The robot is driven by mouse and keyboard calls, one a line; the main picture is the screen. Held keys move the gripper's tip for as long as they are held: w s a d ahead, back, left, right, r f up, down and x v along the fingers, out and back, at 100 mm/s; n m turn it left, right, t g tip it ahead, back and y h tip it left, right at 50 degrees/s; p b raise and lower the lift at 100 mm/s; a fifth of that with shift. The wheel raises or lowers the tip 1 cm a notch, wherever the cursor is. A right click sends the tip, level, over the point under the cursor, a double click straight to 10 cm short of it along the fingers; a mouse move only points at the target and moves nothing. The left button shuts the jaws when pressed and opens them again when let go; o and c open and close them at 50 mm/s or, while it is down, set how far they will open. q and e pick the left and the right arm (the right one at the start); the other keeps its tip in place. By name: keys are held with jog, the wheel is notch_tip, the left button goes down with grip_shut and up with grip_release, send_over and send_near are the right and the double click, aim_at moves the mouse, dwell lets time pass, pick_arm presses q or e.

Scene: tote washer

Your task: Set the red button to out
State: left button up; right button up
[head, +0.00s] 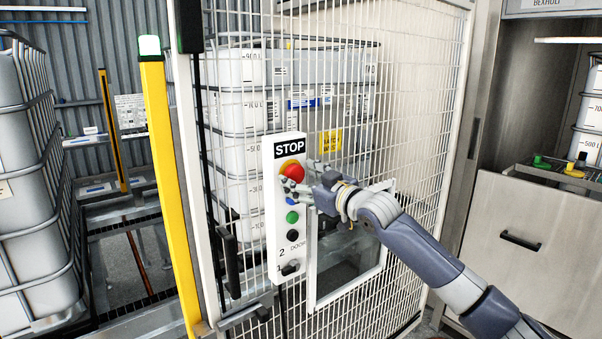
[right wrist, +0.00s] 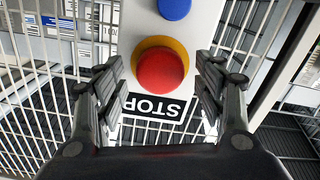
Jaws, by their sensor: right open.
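The red button (head: 292,172) is a round mushroom head on a yellow collar, under a black STOP label (head: 290,148) on a white control panel (head: 283,254). In the right wrist view the red button (right wrist: 161,71) sits between the open fingers of my right gripper (right wrist: 162,90), with space on both sides. In the head view my right gripper (head: 303,183) is at the panel's right side, close to the button. I cannot tell from the button's height whether it is in or out. My left gripper is not in view.
Blue (head: 291,201), green (head: 292,217) and black (head: 292,235) buttons sit below on the panel, with a switch (head: 290,267) near its bottom. A white mesh fence (head: 420,130) stands behind the panel. A yellow post (head: 168,190) stands to the left.

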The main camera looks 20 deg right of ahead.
jog(key=shift+w+a, duration=0.15)
grip_shut()
jog(key=shift+v, duration=0.75)
grip_release()
jog(key=v, duration=1.2)
